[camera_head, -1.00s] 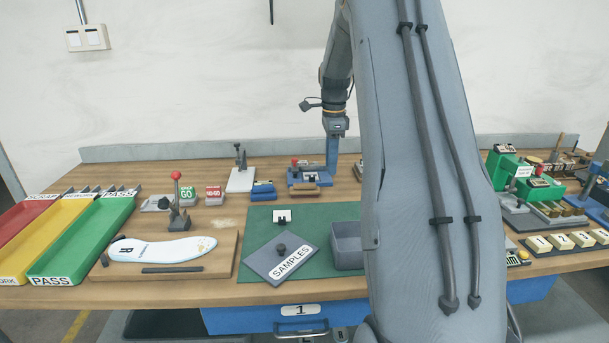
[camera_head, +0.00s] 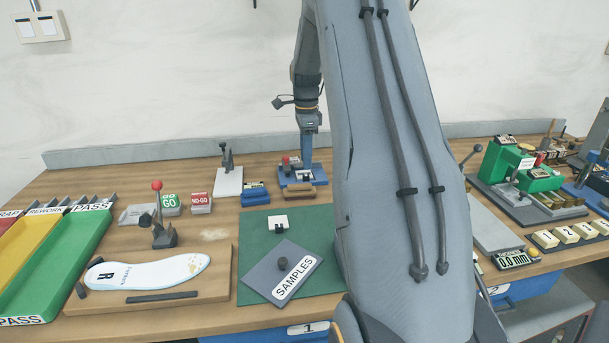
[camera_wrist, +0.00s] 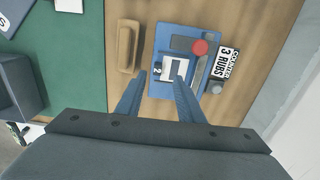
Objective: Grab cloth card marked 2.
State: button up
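In the wrist view, a card with a small white tab marked 2 (camera_wrist: 157,71) lies on a blue fixture (camera_wrist: 164,41) with a red knob. A white piece with a grey middle (camera_wrist: 173,66) is beside the tab. My gripper (camera_wrist: 162,79) is open and empty, its two blue fingers apart. From the wrist camera, the fingertips appear on either side of the tab, the right one overlapping the white piece. Their height above it is unclear. In the head view, my gripper (camera_head: 308,157) points down at the blue fixture (camera_head: 297,177); the 2 is unreadable there.
A tan block (camera_wrist: 127,45) sits left of the fixture and a "3 RUBS" counter sign (camera_wrist: 225,63) right of it. A green mat (camera_head: 256,222) carries a SAMPLES plate (camera_head: 262,277). An insole (camera_head: 150,271) lies on a board at left. My arm hides part of the table.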

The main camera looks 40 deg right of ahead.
aim_at(306, 175)
jog(key=f, duration=0.1)
jog(key=f+p, duration=0.1)
jog(key=f, duration=0.1)
jog(key=shift+s+a+f, duration=0.2)
jog(key=shift+f, duration=0.1)
jog(key=shift+f+p, duration=0.35)
jog(key=shift+f, duration=0.3)
grip_shut()
